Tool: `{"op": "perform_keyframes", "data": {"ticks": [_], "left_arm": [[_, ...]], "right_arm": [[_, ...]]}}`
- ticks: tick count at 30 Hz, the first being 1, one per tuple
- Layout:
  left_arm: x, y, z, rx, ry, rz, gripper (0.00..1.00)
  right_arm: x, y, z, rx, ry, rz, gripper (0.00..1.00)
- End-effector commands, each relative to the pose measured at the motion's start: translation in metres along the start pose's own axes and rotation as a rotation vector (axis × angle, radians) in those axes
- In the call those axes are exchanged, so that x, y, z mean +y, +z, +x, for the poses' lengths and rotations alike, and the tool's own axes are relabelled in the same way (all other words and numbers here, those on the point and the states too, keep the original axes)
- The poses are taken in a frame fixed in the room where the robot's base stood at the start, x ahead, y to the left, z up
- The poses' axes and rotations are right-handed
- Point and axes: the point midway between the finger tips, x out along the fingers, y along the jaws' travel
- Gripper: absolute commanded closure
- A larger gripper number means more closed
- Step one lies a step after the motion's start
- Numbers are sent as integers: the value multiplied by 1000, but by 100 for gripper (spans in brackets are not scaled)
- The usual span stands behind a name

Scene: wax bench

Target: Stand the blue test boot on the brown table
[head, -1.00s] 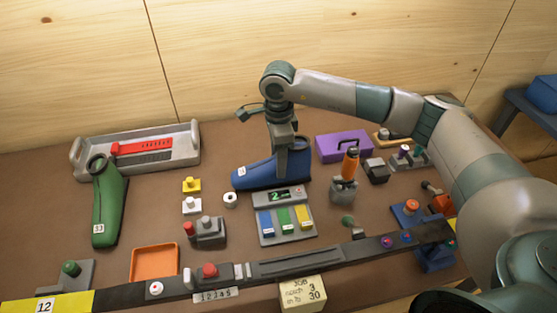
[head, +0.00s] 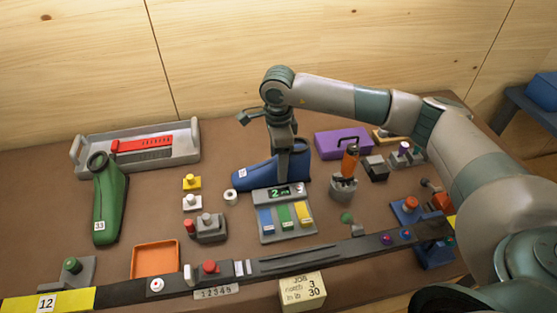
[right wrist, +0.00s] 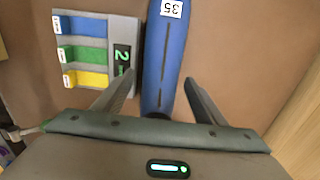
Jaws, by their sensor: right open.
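The blue test boot (head: 258,176) lies on the brown table (head: 215,270) behind the display panel, its toe with a white number label pointing left in the head view. In the right wrist view the boot (right wrist: 165,60) runs between the fingers, its label reading 35. My right gripper (head: 283,175) is over the boot's right end, pointing down. In the right wrist view its fingers (right wrist: 160,92) are open, one on each side of the boot, with gaps visible. The boot's lower end is hidden by the gripper body. My left gripper is not in view.
A panel (head: 287,232) with blue, green and yellow keys stands close in front of the boot. A green boot (head: 108,205) and grey tray (head: 185,150) are at left. An orange-handled tool (head: 349,165) and purple case (head: 342,143) are at right.

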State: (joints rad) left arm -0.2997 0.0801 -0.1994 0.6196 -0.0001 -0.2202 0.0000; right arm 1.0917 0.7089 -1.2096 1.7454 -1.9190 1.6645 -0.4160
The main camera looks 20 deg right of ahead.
Motion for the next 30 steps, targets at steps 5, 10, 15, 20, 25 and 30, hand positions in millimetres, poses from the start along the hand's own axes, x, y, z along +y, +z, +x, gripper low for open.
{"op": "perform_keyframes", "data": {"ticks": [5, 10, 15, 20, 25, 30], "left_arm": [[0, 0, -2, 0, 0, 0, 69], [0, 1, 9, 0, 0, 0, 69], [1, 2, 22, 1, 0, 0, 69], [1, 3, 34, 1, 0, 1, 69], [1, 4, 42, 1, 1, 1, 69], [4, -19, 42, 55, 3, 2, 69]], "right_arm": [[0, 0, -4, 0, -1, 0, 35], [-1, 0, -21, -1, -4, 1, 35], [-1, 0, -50, -2, -5, -1, 35], [-1, 0, -80, -2, -4, 0, 35], [-1, 0, -106, -1, -3, 0, 35], [0, 0, -119, 0, -2, 0, 35]]}}
